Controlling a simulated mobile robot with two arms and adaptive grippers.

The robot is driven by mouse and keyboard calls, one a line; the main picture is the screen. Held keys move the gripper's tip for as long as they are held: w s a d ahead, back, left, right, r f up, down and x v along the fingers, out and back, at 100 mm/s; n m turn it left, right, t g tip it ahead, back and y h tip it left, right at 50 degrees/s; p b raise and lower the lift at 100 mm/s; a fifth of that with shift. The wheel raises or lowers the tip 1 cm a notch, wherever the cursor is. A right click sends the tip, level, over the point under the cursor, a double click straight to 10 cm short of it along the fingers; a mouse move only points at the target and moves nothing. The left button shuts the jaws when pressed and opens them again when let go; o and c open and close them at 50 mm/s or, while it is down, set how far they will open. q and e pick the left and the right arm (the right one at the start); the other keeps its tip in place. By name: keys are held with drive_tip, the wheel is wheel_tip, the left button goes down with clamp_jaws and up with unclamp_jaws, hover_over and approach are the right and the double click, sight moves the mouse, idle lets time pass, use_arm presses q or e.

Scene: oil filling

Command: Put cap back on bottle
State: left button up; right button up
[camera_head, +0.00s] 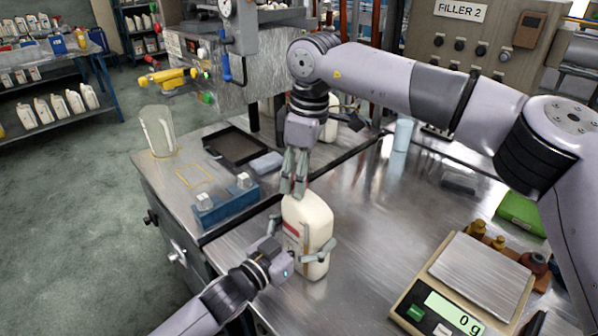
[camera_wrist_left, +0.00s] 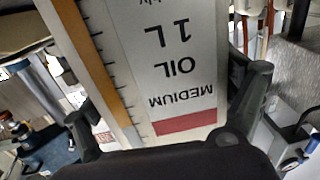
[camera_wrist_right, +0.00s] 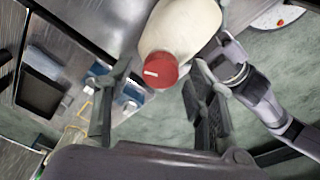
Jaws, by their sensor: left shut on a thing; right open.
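A cream oil bottle (camera_head: 306,222) stands upright on the steel bench, its "MEDIUM OIL 1 L" label (camera_wrist_left: 180,70) showing upside down in the left wrist view. My left gripper (camera_head: 304,254) is shut around the bottle's body. A red cap (camera_wrist_right: 158,70) sits at the bottle's top in the right wrist view; I cannot tell how tightly it is seated. My right gripper (camera_head: 292,186) points down just above the bottle top, and its fingers hide the cap in the head view. In the right wrist view the right gripper (camera_wrist_right: 158,100) is open, fingers apart, with the cap beyond and between them.
A blue rack (camera_head: 226,209), a black tray (camera_head: 236,146) and a clear jug (camera_head: 158,132) stand to the left. A scale (camera_head: 482,268) reading 0 g and a green box (camera_head: 520,214) are at the right. The bench between bottle and scale is clear.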

drive_tip(key=shift+r, duration=2.25)
drive_tip(key=shift+c, duration=0.4)
